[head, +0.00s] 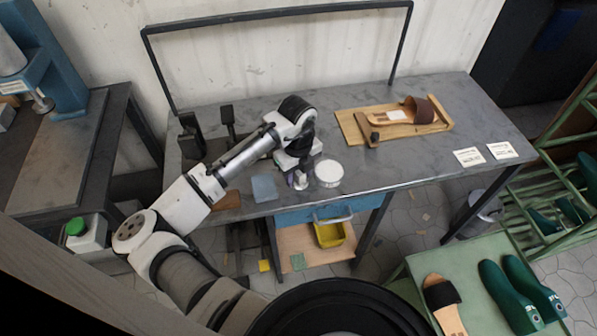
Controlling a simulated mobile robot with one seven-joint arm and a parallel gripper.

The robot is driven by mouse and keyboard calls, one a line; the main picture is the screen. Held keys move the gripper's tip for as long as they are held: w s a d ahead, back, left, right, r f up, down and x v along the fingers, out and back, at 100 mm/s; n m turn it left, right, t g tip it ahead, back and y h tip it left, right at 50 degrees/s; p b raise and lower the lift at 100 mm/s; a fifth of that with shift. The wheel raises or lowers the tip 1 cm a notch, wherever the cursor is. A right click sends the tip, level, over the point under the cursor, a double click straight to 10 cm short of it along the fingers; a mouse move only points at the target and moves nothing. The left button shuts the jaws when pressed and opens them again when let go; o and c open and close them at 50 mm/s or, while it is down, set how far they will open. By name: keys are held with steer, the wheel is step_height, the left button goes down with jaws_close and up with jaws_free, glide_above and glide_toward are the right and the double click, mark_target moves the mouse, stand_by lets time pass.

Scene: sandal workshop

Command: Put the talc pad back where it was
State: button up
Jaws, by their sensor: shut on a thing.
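My gripper (299,181) is low over the front part of the grey workbench (400,165). It is shut on a small whitish thing that looks like the talc pad (301,184), partly hidden by the fingers. A round white dish or tin (329,172) stands on the bench just right of my gripper. I cannot tell whether the pad touches the bench or is held just above it.
A blue-grey square (264,188) lies left of my gripper, near the front edge. A wooden board (350,130) with a brown-strapped sandal (419,110) lies at the back right. Dark upright tools (191,130) stand at the left. Two white cards (468,157) lie at the right. Bench between is clear.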

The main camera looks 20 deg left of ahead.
steer(key=shift+f, duration=0.2)
steer(key=o, duration=0.6)
steer(key=shift+r, duration=0.1)
step_height(320, 180, up, 12)
steer(key=b, duration=0.2)
steer(key=shift+r, duration=0.2)
